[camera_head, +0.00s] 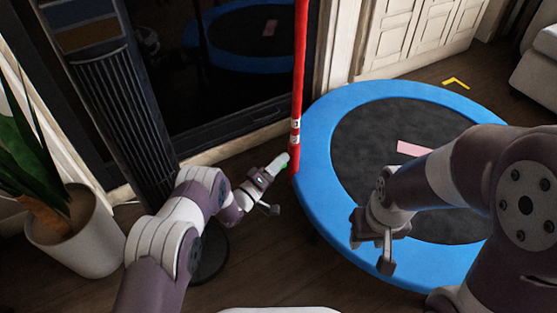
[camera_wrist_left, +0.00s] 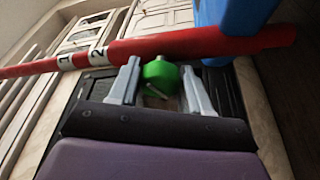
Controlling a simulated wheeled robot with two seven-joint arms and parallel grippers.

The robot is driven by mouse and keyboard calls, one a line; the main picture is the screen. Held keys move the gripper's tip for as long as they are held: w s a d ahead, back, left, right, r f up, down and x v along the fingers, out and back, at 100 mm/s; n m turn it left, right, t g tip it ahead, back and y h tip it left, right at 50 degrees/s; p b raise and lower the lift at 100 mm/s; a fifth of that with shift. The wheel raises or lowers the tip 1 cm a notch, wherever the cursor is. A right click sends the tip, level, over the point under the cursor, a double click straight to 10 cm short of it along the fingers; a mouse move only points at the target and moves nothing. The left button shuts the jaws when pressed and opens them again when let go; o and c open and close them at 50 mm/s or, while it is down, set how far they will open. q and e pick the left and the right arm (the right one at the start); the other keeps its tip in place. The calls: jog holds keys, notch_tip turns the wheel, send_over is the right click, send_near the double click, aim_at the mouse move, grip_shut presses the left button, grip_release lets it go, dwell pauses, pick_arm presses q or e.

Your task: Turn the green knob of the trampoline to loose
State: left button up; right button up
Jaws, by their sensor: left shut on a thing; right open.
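The trampoline (camera_head: 318,118) has a blue rim and a dark mat and stands on the floor right of centre in the head view. A red pole (camera_head: 301,60) with white marked bands rises at its left edge. In the left wrist view the red pole (camera_wrist_left: 165,45) crosses the top, with bands numbered 1 and 2. The green knob (camera_wrist_left: 160,74) sits against the pole, between the fingers of my left gripper (camera_wrist_left: 160,88). My left gripper also shows in the head view (camera_head: 277,165), shut on the knob. My right gripper (camera_head: 386,258) is open and empty over the trampoline's near side.
A dark tower (camera_head: 125,125) and a potted plant (camera_head: 85,235) stand at the left. A dark glass panel (camera_head: 215,70) and white cabinet doors (camera_head: 420,30) are behind. A pink patch (camera_head: 412,148) lies on the mat. Wooden floor is clear between my arms.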

pick_arm(q)
jog(key=n+p, duration=0.1)
jog(key=n, duration=0.1)
jog(key=n+y+p, duration=0.1)
jog(key=shift+w+a+r+n+g+y, duration=0.1)
jog(key=shift+r+n+g+y, duration=0.2)
jog(key=shift+r+n, duration=0.1)
jog(key=n+g+p, duration=0.1)
jog(key=n+p, duration=0.1)
jog(key=n, duration=0.1)
jog(key=shift+y, duration=0.4)
jog(key=n+g+p, duration=0.1)
jog(key=n, duration=0.2)
jog(key=shift+w, duration=0.1)
jog(key=shift+n+g, duration=0.8)
jog(key=shift+n, duration=0.3)
jog(key=shift+p, duration=0.3)
jog(key=o, duration=1)
jog(key=shift+f, duration=0.1)
